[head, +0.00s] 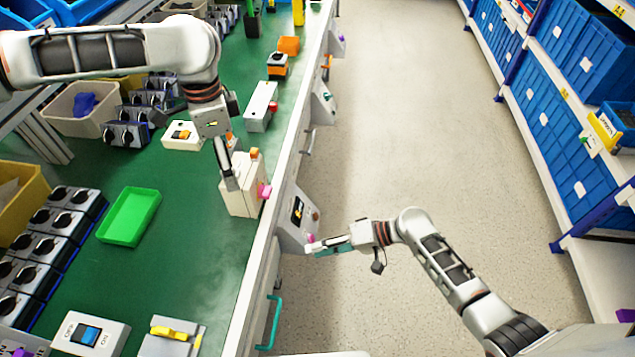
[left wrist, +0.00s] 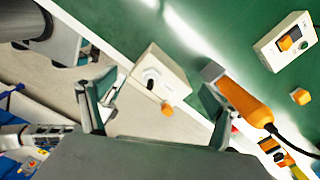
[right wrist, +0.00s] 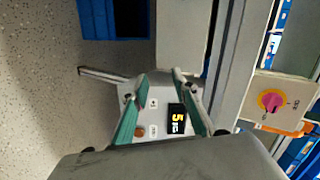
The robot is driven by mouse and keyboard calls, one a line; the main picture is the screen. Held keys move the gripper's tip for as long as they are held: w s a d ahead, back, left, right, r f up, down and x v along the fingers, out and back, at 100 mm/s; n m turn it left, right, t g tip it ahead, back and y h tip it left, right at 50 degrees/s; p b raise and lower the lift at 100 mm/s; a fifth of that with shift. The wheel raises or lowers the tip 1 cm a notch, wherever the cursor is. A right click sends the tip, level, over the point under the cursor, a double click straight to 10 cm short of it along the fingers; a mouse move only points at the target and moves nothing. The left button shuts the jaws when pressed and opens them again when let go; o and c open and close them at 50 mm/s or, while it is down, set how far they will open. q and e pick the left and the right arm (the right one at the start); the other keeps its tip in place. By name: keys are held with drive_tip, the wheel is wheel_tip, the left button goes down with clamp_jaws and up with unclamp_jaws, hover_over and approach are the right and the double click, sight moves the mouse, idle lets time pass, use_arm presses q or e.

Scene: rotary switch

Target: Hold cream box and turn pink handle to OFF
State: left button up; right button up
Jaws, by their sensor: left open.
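The cream box (head: 238,200) stands on the green bench near its right edge, with an orange knob (head: 254,153) on top. The pink handle (head: 264,191) sticks out of its side facing the aisle. In the right wrist view the pink handle (right wrist: 271,101) sits on the cream panel at right; its marks are too small to read. My left gripper (head: 230,180) is over the box. In the left wrist view the cream box (left wrist: 160,75) lies between its spread fingers. My right gripper (head: 315,246) is over the aisle, right of and below the handle, partly open and empty.
A grey panel with a lit display (right wrist: 176,120) is on the bench side, between my right fingers in the right wrist view. A cream switch box (head: 182,136) and a grey box (head: 261,106) stand farther back. A green tray (head: 129,216) lies left. The aisle floor is clear.

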use_arm(q)
drive_tip(key=shift+f, duration=3.95)
use_arm(e)
drive_tip(key=w+r+g+y, duration=0.1)
drive_tip(key=w+r, duration=0.3)
drive_tip(key=r, duration=0.5)
drive_tip(key=w+r+n+g+y, duration=0.1)
drive_tip(key=w+r+y, duration=0.3)
drive_tip(key=r, duration=0.5)
drive_tip(key=shift+w+r+n+g, duration=0.15)
drive_tip(key=shift+n+g, duration=0.15)
drive_tip(key=shift+g, duration=0.2)
drive_tip(key=shift+a, duration=0.1)
use_arm(q)
clamp_jaws()
drive_tip(key=c, duration=2)
unclamp_jaws()
drive_tip(key=shift+c, duration=0.2)
drive_tip(key=shift+r, duration=0.15)
wheel_tip(320, 180, up, 12)
drive_tip(key=shift+f, duration=0.1)
